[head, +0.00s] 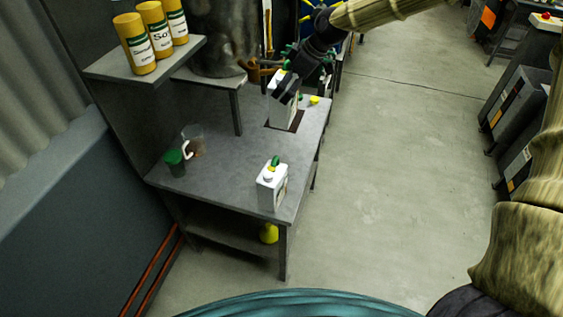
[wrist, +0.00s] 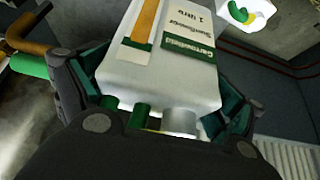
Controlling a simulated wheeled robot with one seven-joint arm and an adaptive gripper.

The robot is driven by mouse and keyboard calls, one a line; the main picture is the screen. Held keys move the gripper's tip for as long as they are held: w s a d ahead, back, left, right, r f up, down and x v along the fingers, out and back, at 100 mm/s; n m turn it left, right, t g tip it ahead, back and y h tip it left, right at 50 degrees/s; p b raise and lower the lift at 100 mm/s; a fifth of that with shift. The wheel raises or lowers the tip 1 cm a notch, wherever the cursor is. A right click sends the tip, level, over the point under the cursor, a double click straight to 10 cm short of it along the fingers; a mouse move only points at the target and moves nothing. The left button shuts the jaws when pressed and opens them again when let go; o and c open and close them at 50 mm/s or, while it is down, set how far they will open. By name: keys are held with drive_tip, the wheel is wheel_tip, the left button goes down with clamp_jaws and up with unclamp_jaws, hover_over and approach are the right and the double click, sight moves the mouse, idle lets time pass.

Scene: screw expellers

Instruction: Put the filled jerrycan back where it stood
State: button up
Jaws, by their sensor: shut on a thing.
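A white jerrycan with a green and orange label (wrist: 170,45) is between the fingers of my gripper (wrist: 165,105), which is shut on it. Its pale neck and green parts face the wrist camera. In the head view the held jerrycan (head: 283,113) is at the far end of the table, over or on a dark brown patch (head: 297,121); I cannot tell if it touches. My gripper (head: 287,90) hides part of it. A second white jerrycan with a green top (head: 271,190) stands upright at the table's near right corner.
The grey table (head: 225,150) is clear in the middle. A green cup (head: 175,163) and a clear vessel with brown contents (head: 196,146) stand at its left. A shelf (head: 108,62) with yellow canisters (head: 135,45) overhangs the back left. Small yellow (head: 314,99) items lie beside the held jerrycan.

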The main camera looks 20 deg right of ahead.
wheel_tip(320, 180, down, 14)
drive_tip(key=b, duration=0.2)
drive_tip(key=shift+s+r+b, duration=0.1)
drive_tip(key=shift+r+b, duration=0.15)
drive_tip(key=shift+b, duration=0.15)
wheel_tip(320, 180, down, 10)
drive_tip(key=p, duration=0.3)
drive_tip(key=shift+f, duration=0.25)
idle(0.4)
drive_tip(key=o, duration=1.7)
drive_tip(key=shift+s, duration=0.1)
drive_tip(key=b+v, duration=0.3)
drive_tip(key=v, duration=0.9)
drive_tip(key=shift+b, duration=0.3)
